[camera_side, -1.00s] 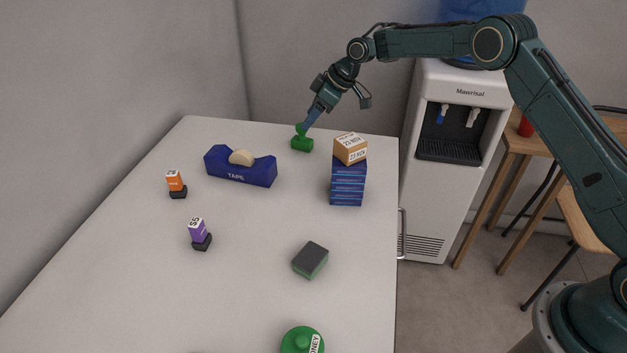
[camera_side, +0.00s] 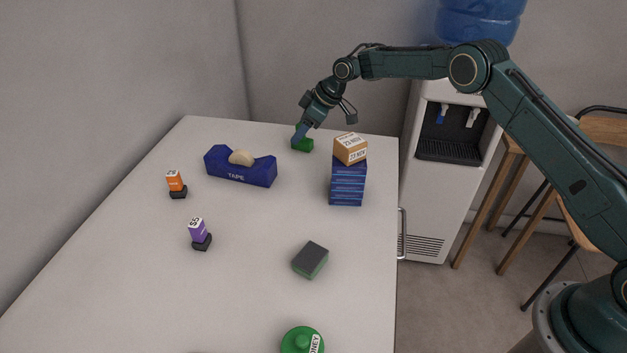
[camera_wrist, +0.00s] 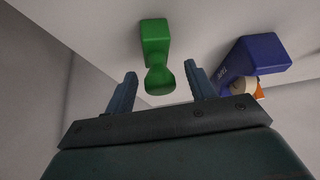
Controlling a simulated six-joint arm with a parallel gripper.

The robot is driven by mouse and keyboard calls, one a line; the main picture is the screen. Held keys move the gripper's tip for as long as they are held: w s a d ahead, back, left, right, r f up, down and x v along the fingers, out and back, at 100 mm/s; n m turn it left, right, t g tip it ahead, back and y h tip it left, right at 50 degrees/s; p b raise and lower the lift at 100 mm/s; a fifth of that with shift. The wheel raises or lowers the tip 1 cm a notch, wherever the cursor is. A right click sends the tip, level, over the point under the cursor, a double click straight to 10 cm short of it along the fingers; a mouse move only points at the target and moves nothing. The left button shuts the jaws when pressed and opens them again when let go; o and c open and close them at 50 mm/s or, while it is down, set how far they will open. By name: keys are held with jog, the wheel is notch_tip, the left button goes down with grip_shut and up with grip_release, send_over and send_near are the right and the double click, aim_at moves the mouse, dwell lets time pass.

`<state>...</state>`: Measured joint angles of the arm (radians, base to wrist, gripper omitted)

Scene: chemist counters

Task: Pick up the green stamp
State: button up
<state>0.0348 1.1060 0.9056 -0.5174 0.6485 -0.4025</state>
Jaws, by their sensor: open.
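The green stamp (camera_side: 303,145) stands upright at the far end of the white table in the side view, partly hidden behind my gripper (camera_side: 297,135). In the wrist view the green stamp (camera_wrist: 156,42) shows its block base and rounded handle. My gripper (camera_wrist: 159,85) is open there, with the stamp's handle between its two blue fingers and a gap on each side. The fingers do not appear to touch it.
A blue tape dispenser (camera_side: 240,172) is left of the stamp. A stack of blue boxes (camera_side: 347,184) with a brown box (camera_side: 350,149) on top stands to the right. An orange stamp (camera_side: 175,182), a purple stamp (camera_side: 199,231), a sponge (camera_side: 310,259) and a green round object (camera_side: 302,342) are nearer.

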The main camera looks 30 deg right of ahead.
jog(key=shift+c, duration=0.2)
jog(key=c, duration=1)
jog(key=shift+r, duration=0.15)
notch_tip(320, 180, up, 10)
jog(key=shift+f, duration=0.1)
dwell(0.5)
